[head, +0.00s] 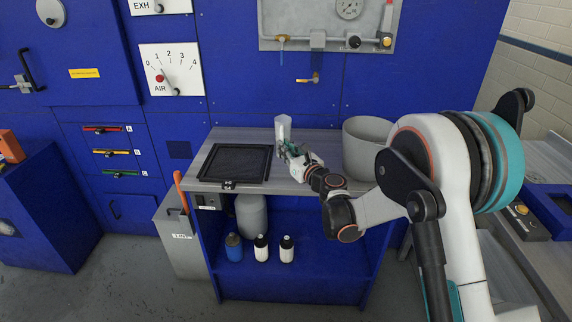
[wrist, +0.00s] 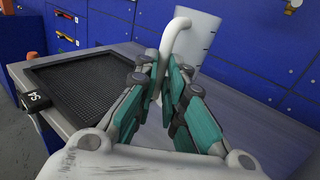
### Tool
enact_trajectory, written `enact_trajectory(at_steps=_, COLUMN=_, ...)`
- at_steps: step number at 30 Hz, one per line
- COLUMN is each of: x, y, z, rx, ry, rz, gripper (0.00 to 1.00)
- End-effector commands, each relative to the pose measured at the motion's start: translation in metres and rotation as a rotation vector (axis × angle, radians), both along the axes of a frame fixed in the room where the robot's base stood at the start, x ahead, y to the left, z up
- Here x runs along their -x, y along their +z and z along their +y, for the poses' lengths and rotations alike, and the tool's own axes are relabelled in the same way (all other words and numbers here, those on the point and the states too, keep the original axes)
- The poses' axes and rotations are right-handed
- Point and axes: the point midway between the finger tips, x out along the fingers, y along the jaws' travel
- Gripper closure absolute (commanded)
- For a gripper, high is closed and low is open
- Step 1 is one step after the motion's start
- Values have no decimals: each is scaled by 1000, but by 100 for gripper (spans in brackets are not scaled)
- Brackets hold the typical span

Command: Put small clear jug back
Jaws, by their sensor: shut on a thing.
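The small clear jug (head: 283,127) is at the back of the grey bench top, to the right of the black tray. In the wrist view the jug (wrist: 193,42) shows its translucent body with measuring marks, upright or nearly so, and a pale handle towards me. My gripper (head: 287,150) is at the jug's near side. In the wrist view my gripper (wrist: 162,85) has its teal fingers closed around the handle. The jug's lower part is hidden behind the fingers, so I cannot tell whether it touches the bench.
The black mesh tray (head: 236,162) lies on the bench (head: 310,134) at the left. A large grey bucket (head: 366,147) stands to the right of the jug. Several bottles (head: 260,247) stand on the shelf below. A blue machine wall with a pipe panel (head: 330,25) rises behind the bench.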

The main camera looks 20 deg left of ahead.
Motion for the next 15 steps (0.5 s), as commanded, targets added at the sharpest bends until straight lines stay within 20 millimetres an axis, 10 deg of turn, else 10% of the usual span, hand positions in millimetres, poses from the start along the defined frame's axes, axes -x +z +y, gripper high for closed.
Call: enact_trajectory(at_steps=15, x=0, y=-42, z=0, rx=0, ry=0, rz=0, gripper=100)
